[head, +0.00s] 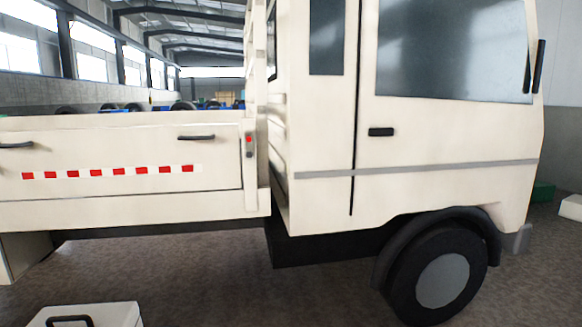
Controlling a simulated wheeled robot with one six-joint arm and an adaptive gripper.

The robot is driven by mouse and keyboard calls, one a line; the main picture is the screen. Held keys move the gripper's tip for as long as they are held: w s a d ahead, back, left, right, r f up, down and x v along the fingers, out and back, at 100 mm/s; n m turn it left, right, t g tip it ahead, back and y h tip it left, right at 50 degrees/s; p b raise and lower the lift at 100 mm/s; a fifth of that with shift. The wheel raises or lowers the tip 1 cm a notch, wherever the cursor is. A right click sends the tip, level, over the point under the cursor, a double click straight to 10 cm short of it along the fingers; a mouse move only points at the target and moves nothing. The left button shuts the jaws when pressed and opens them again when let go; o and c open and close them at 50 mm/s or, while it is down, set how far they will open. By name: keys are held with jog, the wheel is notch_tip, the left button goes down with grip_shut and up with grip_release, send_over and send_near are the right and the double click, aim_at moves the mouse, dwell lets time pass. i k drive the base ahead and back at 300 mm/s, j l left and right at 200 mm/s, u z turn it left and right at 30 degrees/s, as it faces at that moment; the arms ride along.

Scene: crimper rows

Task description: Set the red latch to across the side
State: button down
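The latch (249,143) is a small grey upright piece with a red spot near its top. It sits at the right end of the white truck's drop side (120,145), on the edge beside the post behind the cab. Its long side runs up and down, not along the side. It is small in the picture, so its finer parts cannot be made out. My gripper is not in view.
The cab door (440,145) and front wheel (440,280) are at the right. A dark handle (196,137) and a red-white strip are on the drop side. A white case (85,315) stands on the floor at the lower left. The floor between case and wheel is clear.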

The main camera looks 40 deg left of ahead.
aim_at(249, 152)
jog(key=i+j+u, duration=0.15)
jog(key=i+u, duration=0.15)
jog(key=u, duration=0.15)
jog(key=i+u, duration=0.35)
jog(key=u, duration=0.15)
jog(key=i+u, duration=0.7)
jog(key=i, duration=0.15)
jog(key=u, duration=0.35)
